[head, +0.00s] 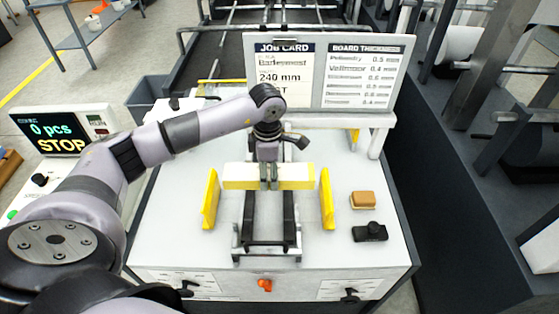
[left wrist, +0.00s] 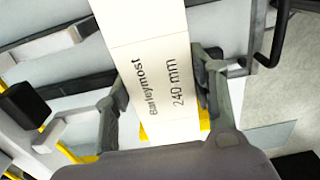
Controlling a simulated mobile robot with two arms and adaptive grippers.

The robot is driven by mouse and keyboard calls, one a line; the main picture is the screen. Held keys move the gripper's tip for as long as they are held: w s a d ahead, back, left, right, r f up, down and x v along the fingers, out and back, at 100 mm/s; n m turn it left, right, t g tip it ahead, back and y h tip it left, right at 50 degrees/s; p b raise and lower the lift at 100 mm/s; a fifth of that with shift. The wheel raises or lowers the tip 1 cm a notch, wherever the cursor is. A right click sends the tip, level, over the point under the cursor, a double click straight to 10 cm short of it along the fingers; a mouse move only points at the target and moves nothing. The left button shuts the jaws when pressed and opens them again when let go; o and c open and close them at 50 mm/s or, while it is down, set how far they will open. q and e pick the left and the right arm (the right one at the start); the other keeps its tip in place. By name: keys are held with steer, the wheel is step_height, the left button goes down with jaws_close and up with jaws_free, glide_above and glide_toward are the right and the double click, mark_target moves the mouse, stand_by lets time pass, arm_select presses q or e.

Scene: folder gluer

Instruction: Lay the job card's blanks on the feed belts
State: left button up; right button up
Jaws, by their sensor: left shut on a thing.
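My left gripper (head: 268,184) is shut on a pale cream stack of blanks (head: 236,177). In the left wrist view the blanks (left wrist: 150,62) lie between the two fingers and read "Barleymost" and "240 mm". In the head view they sit crosswise over the dark feed belts (head: 289,222), between two yellow side guides (head: 326,200); I cannot tell whether they touch the belts. The job card (head: 284,80) stands behind, reading "240 mm", its name line too blurred to be sure of. My right gripper is not in view.
A tan block (head: 362,200) and a small black device (head: 370,232) lie on the white table (head: 180,245) to the right of the guides. A board thickness chart (head: 362,78) stands beside the job card. A display (head: 52,133) at left reads "0 pcs STOP".

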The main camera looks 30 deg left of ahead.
arm_select(q)
steer(key=shift+s, duration=0.25)
steer(key=shift+s+f+b, duration=0.2)
steer(key=shift+s+b, duration=0.2)
steer(key=shift+s, duration=0.45)
steer(key=shift+f+b, duration=0.5)
steer(key=shift+f, duration=0.4)
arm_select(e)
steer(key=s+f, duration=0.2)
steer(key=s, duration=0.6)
arm_select(q)
steer(key=f+b, duration=0.3)
steer(key=f, duration=0.2)
steer(key=f+b, duration=0.2)
steer(key=f, duration=0.1)
steer(key=shift+w+b, duration=0.3)
steer(key=shift+w, duration=0.05)
steer(key=shift+f+b, duration=0.35)
steer(key=shift+f, duration=0.1)
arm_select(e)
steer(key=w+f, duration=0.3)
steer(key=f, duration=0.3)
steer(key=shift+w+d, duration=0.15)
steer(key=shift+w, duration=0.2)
arm_select(q)
steer(key=shift+f+b, duration=0.4)
steer(key=shift+f, duration=0.05)
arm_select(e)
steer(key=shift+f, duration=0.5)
